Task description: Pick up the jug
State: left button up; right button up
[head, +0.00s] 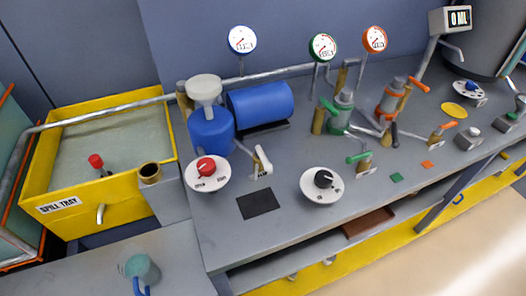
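A see-through jug (141,266) with a teal tint and a blue handle stands on the grey bench top at the bottom left of the head view. Its handle points toward the bottom edge of the picture, and its lower end is close to that edge. Nothing is seen touching the jug. Neither my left gripper nor my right gripper shows in this view.
The yellow spill tray (105,208) stands behind the jug, with a brass-topped post (150,173) at its right. The higher grey bench (290,215) to the right carries a blue tank (261,104), dials and valves. Bare bench top lies left of the jug.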

aim_at(133, 263)
jog(key=j+u, duration=0.15)
jog(key=u, duration=0.25)
jog(key=j+u, duration=0.15)
jog(key=u, duration=0.25)
jog(key=j+u, duration=0.15)
jog(key=u, duration=0.25)
